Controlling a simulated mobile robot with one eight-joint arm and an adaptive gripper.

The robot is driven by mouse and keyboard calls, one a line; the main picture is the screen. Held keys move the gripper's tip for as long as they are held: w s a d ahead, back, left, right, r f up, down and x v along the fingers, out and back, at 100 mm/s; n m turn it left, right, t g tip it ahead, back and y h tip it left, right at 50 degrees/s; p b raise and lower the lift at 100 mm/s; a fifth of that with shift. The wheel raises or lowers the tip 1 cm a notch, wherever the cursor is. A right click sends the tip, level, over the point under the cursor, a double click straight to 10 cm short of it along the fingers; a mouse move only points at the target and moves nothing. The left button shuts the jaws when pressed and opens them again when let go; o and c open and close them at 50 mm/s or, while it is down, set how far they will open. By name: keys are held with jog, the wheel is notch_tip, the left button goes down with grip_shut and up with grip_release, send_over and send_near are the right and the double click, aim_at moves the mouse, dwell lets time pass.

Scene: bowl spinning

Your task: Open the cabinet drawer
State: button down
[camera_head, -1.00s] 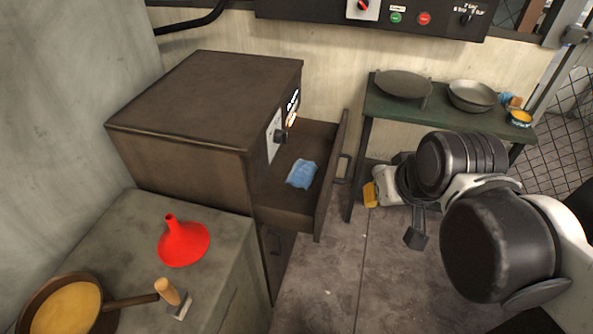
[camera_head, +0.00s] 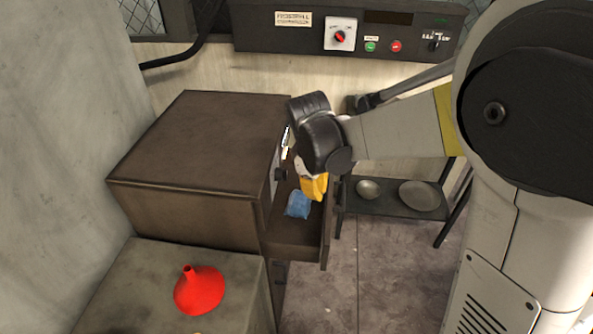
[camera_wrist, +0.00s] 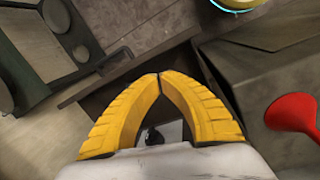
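The brown cabinet (camera_head: 195,150) stands against the back wall. Its upper drawer (camera_head: 325,240) is pulled out, with a crumpled blue cloth (camera_head: 298,205) inside. My gripper (camera_head: 314,188), with yellow fingers, is at the drawer's open top, near the cloth and the cabinet's front face. Its arm comes in from the right and hides the far part of the drawer. In the wrist view the two yellow fingertips (camera_wrist: 159,76) meet, with nothing seen between them. I cannot tell whether the fingers touch the drawer.
A red funnel (camera_head: 199,290) stands on the grey counter (camera_head: 130,290) at the front left. A dark shelf table (camera_head: 395,204) with two metal dishes is behind and right of the drawer. A control panel (camera_head: 400,32) hangs on the wall. Bare floor shows right of the drawer.

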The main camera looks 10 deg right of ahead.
jog(key=w+f+n, duration=0.1)
jog(key=f, duration=0.4)
jog(key=f+n+g+b, duration=0.1)
jog(key=f, duration=0.5)
jog(key=w+f+n+g+h, duration=0.1)
jog(key=f, duration=0.5)
jog(key=shift+w+d+n+b, duration=0.1)
jog(key=shift+w+n+b, duration=0.2)
jog(key=shift+b, duration=0.05)
